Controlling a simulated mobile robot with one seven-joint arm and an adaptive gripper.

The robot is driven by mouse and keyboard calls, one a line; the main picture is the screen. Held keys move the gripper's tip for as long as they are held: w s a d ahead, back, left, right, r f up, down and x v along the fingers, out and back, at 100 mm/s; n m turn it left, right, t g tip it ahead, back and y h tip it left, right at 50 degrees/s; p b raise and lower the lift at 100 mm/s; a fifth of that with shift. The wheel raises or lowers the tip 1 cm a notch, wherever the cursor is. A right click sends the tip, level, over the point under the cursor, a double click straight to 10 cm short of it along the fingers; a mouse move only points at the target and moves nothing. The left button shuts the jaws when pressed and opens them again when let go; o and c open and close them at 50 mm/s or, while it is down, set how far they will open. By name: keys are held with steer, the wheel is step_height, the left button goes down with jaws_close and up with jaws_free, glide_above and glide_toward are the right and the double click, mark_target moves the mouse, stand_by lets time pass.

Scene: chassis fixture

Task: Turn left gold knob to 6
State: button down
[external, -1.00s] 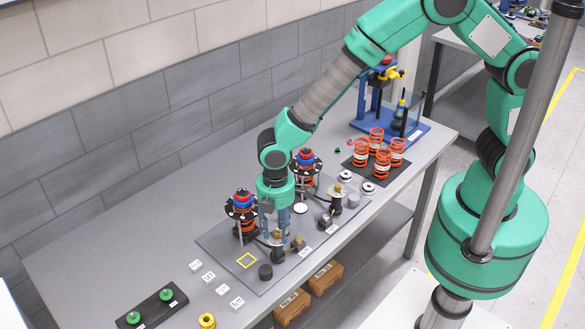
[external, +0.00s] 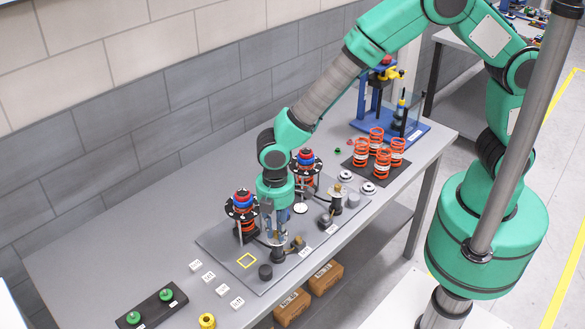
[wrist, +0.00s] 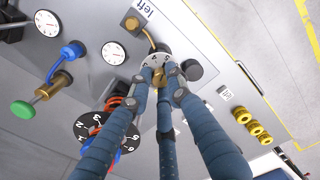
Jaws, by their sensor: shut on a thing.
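The left gold knob (wrist: 158,80) sits on a small pale numbered dial (wrist: 148,61) in the wrist view. Parts of the dial show around the fingertips, but its setting is too small to read surely. My gripper (wrist: 160,75) has its blue fingers closed around the knob from above. In the external view my gripper (external: 276,239) reaches down over the dark fitting (external: 278,254) on the grey plate, and its fingers hide the knob. A white label reading "left" (wrist: 144,9) lies beyond it in the wrist view.
A spring unit with a black numbered disc (external: 241,205) stands close left of my gripper; another (external: 306,163) stands behind it. A second brass fitting (external: 298,241) sits close right.

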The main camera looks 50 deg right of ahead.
steer(key=shift+d+f+m, duration=0.1)
steer(key=shift+d+m, duration=0.05)
steer(key=shift+m, duration=0.25)
steer(key=m, duration=0.3)
steer(key=shift+s, duration=0.1)
steer(key=shift+m, duration=2)
steer(key=shift+s+f, duration=0.1)
steer(key=c, duration=1.6)
jaws_free()
steer(key=shift+r, duration=0.25)
steer(key=shift+r, duration=0.5)
step_height(320, 180, up, 11)
steer(key=shift+f, duration=0.15)
